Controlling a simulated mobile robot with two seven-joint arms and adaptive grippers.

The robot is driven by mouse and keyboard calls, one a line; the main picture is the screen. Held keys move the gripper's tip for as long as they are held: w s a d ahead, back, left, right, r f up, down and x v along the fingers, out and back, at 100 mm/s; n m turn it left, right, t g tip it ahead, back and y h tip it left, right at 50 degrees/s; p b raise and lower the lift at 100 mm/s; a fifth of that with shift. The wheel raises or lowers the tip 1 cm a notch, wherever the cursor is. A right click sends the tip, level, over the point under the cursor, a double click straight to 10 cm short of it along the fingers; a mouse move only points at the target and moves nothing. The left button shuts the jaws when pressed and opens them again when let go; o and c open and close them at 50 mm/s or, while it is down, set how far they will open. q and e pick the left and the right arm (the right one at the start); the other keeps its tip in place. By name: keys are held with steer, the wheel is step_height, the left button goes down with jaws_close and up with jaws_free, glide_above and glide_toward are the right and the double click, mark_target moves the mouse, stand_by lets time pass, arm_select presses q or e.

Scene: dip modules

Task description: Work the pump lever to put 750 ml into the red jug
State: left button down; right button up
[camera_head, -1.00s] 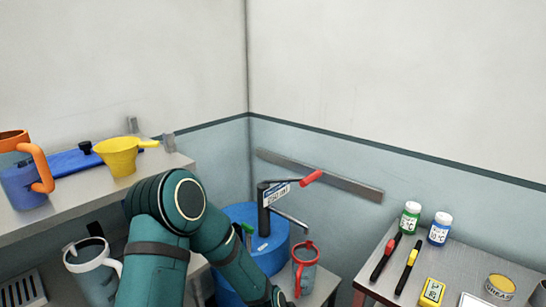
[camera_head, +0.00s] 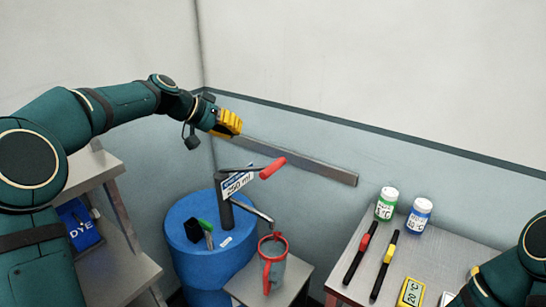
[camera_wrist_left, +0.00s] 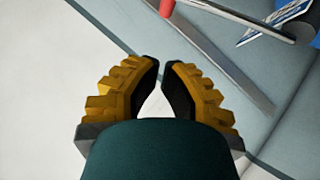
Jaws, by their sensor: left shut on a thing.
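The pump stands on a blue drum (camera_head: 190,265). Its dark lever ends in a red handle (camera_head: 273,167), which also shows at the top of the left wrist view (camera_wrist_left: 166,7). A label sign (camera_head: 237,184) on the pump seems to read 250 ml. The spout (camera_head: 262,216) reaches over the red jug (camera_head: 273,272), which stands upright on a small stand; its fill level is hidden. My left gripper (camera_head: 237,123) is up by the wall, left of and above the handle, apart from it. Its yellow fingers are partly closed with a narrow gap; I see nothing between them. My right gripper is out of view.
A green-handled tool (camera_head: 207,232) is on the drum. A metal rail (camera_head: 300,162) runs along the wall behind the lever. The right table (camera_head: 350,280) holds two lidded jars (camera_head: 387,203), two pens and a yellow timer-like device (camera_head: 411,292). A shelf (camera_head: 90,175) stands left.

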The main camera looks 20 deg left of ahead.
mark_target(279, 160)
arm_select(q)
steer(key=x, duration=0.9)
steer(key=shift+w+d+f, duration=0.2)
steer(key=shift+w, duration=0.1)
steer(key=shift+d+f+b, duration=0.3)
steer(key=shift+f, duration=0.25)
steer(key=shift+d+f+b, duration=0.25)
steer(key=shift+d+f, duration=0.1)
steer(key=shift+f, duration=0.2)
steer(key=shift+s+d+f, duration=0.25)
steer(key=shift+d+f, duration=0.25)
steer(key=shift+f, duration=0.2)
